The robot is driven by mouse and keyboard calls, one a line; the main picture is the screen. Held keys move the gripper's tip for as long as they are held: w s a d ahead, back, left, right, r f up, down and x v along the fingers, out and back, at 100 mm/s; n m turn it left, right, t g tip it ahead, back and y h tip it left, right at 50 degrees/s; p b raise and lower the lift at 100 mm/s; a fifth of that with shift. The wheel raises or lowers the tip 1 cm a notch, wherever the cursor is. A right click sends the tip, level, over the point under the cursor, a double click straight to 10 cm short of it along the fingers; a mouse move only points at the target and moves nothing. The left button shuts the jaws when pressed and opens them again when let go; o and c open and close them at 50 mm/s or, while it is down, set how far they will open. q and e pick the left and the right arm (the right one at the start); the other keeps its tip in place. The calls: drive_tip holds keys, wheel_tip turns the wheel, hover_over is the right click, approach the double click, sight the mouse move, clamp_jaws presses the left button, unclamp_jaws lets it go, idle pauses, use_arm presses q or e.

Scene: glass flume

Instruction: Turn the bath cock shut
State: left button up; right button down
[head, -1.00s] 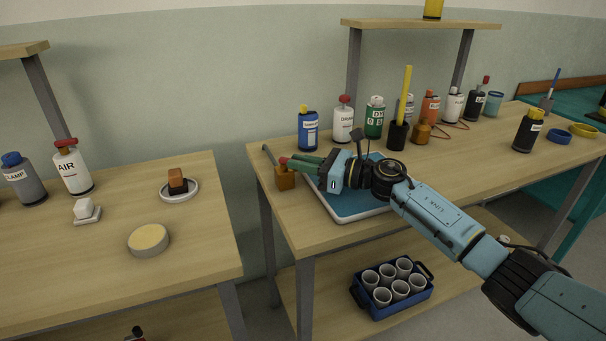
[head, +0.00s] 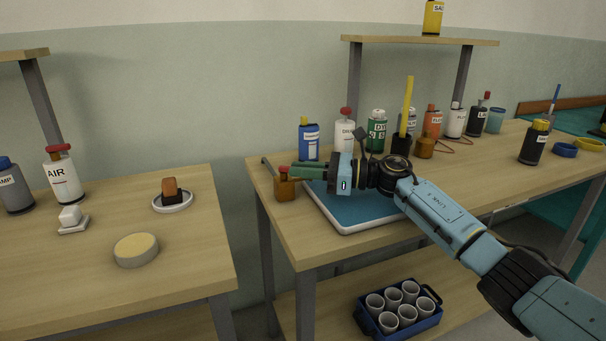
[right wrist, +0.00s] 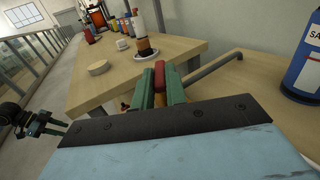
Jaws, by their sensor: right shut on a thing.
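The bath cock (head: 285,189) is a brass-coloured block at the left front of the right-hand bench, with a grey pipe (head: 268,165) rising from it at a slant. Its red handle (head: 284,172) is at the top. My right gripper (head: 293,172) has green fingers and is shut on the red handle. In the right wrist view the red handle (right wrist: 160,74) shows between the green fingers, with the grey pipe (right wrist: 215,67) to the right; the block is mostly hidden. My left gripper (right wrist: 50,124) shows at the left edge of that view, too small to judge its jaws.
A blue-topped tray (head: 350,212) lies under my right gripper's wrist. A blue bottle (head: 309,140) and several others stand behind. A blue crate of cups (head: 397,311) is on the lower shelf. A gap separates the left bench (head: 205,260).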

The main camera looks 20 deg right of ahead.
use_arm(q)
drive_tip(key=shift+r, duration=0.1)
use_arm(e)
drive_tip(key=shift+d, duration=0.15)
drive_tip(key=c, duration=1.4)
unclamp_jaws()
drive_tip(key=shift+c, duration=0.2)
use_arm(q)
drive_tip(key=shift+d, duration=0.1)
use_arm(e)
drive_tip(key=shift+s, duration=0.1)
